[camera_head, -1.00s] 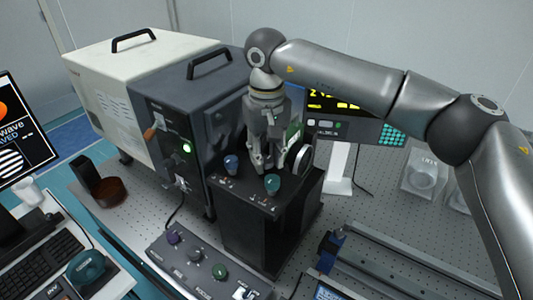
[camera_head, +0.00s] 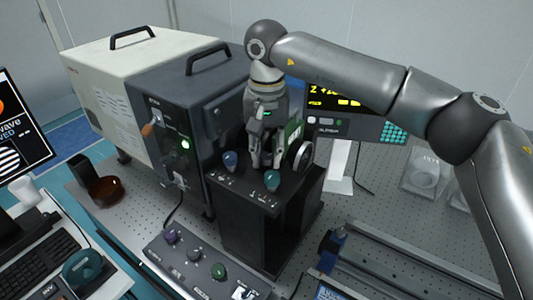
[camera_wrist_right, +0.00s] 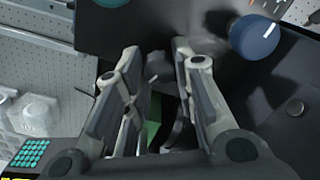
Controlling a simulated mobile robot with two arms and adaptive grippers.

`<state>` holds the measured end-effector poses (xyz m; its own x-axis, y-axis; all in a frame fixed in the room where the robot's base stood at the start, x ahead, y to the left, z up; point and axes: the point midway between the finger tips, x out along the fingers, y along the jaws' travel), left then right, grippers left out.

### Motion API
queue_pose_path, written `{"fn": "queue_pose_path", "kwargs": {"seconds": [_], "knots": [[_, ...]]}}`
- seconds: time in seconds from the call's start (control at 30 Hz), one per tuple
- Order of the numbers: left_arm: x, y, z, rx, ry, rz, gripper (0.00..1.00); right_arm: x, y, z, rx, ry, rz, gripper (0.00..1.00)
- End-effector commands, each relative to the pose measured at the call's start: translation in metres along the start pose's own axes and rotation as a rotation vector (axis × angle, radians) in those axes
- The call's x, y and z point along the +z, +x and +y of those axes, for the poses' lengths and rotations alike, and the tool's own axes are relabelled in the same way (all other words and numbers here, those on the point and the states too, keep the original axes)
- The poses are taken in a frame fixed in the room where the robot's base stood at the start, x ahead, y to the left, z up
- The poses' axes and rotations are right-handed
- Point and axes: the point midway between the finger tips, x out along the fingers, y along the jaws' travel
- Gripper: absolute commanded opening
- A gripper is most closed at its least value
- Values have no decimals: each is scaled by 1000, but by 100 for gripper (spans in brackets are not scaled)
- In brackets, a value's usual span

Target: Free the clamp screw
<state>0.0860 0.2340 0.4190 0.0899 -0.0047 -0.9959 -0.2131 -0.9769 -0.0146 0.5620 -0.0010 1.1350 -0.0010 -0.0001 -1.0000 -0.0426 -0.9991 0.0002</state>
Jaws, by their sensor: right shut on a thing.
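My right gripper (camera_head: 266,162) points down at the top of the black stand (camera_head: 240,196), between a blue knob (camera_head: 231,160) and a teal knob (camera_head: 272,181). In the right wrist view its two fingers (camera_wrist_right: 156,55) stand on either side of a small part whose pale tip (camera_wrist_right: 153,79) shows between them. I take this part for the clamp screw; most of it is hidden by the fingers. The blue knob (camera_wrist_right: 254,36) is beside the fingers and apart from them. My left gripper is not in view.
A dark housing (camera_head: 190,90) stands close on the left of the gripper. A round dial (camera_head: 303,157) is close on its right. A display (camera_head: 345,105) stands behind. A control box with knobs (camera_head: 205,262) lies in front, and a rail (camera_head: 400,265) lies to the right.

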Motion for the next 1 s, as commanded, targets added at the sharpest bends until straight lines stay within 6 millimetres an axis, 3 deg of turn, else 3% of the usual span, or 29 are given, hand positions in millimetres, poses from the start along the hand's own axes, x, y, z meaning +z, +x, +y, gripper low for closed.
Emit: {"fn": "queue_pose_path", "kwargs": {"seconds": [1.0], "knots": [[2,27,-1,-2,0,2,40,0,-1,2,-3,968,5,1]]}}
